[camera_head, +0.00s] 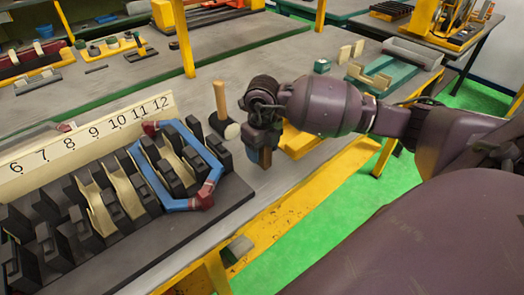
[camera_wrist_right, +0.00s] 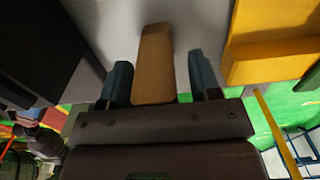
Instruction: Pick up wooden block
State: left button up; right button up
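The wooden block (camera_wrist_right: 154,68) is a long brown piece between the two blue fingers of my right gripper (camera_wrist_right: 160,82) in the right wrist view. A gap shows between the block and the right-hand finger; the left-hand finger is very close to it. The gripper looks open around the block. In the head view my right gripper (camera_head: 262,152) points down at the table's front edge, with a small brown part of the block (camera_head: 266,157) showing at its fingers. The rest of the block is hidden there. My left gripper is out of view.
A stator fixture (camera_head: 105,205) with dark slots and a blue coil (camera_head: 150,178) stands left of the gripper. A wooden-handled mallet (camera_head: 221,100) is close beside the gripper. A yellow piece (camera_head: 300,140) lies to its right. Bare grey table shows around them.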

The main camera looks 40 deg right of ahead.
grip_shut()
jog(key=shift+r, duration=0.1)
